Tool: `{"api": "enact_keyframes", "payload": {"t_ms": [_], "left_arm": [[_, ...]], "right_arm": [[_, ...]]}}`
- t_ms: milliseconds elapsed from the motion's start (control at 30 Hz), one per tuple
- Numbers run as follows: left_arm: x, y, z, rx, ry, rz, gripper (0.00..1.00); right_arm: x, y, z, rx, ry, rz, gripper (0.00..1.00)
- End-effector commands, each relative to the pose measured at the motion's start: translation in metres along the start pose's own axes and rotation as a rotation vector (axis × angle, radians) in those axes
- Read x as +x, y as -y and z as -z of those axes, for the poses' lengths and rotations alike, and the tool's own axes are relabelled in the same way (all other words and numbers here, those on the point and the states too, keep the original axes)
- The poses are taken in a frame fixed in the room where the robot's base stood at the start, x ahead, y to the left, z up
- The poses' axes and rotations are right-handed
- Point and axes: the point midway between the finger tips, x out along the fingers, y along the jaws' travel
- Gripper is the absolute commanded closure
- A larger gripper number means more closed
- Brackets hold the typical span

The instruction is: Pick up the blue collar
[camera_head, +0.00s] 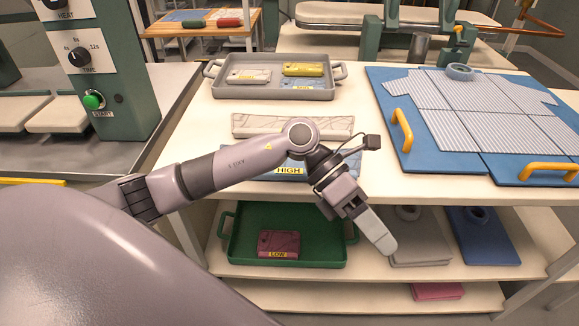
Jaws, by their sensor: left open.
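I cannot tell for sure which thing is the blue collar. A blue labelled piece (299,84) lies in the grey tray (222,90), below a yellow piece. A larger flat blue piece with a HIGH label (288,170) lies on the table's front part, partly hidden behind my left arm. A grey-blue ring (460,71) sits at the neck of a striped shirt shape on the blue board. My left gripper (378,232) points down in front of the table's front edge, beside the lower shelf. It is open and seems empty. My right gripper is out of view.
A green tray (225,245) with a dark red LOW piece (279,243) stands on the shelf below. Grey (415,245) and blue (487,240) folded garments lie to its right. The blue board (385,95) has yellow handles. A green machine (110,60) stands left.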

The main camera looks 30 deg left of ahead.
Motion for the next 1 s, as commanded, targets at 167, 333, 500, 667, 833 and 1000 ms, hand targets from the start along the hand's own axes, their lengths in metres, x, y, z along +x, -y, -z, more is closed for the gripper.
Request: {"api": "enact_keyframes", "payload": {"t_ms": [167,333,500,667,833,1000], "left_arm": [[-0.076,-0.048,0.015,0.151,-0.364,-0.352,0.47],[-0.158,-0.070,0.020,0.159,-0.611,-0.617,0.47],[-0.208,-0.073,0.022,0.127,-0.732,-0.756,0.47],[-0.215,-0.079,0.028,0.112,-0.762,-0.786,0.47],[-0.206,-0.093,0.038,0.113,-0.761,-0.783,0.47],[-0.196,-0.114,0.051,0.114,-0.760,-0.781,0.47]], "right_arm": [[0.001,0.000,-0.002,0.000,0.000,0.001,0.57],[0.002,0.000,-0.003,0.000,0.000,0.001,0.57],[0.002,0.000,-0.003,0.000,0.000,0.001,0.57],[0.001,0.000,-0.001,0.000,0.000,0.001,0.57],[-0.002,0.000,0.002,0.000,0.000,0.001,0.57],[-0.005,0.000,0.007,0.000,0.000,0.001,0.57]]}}
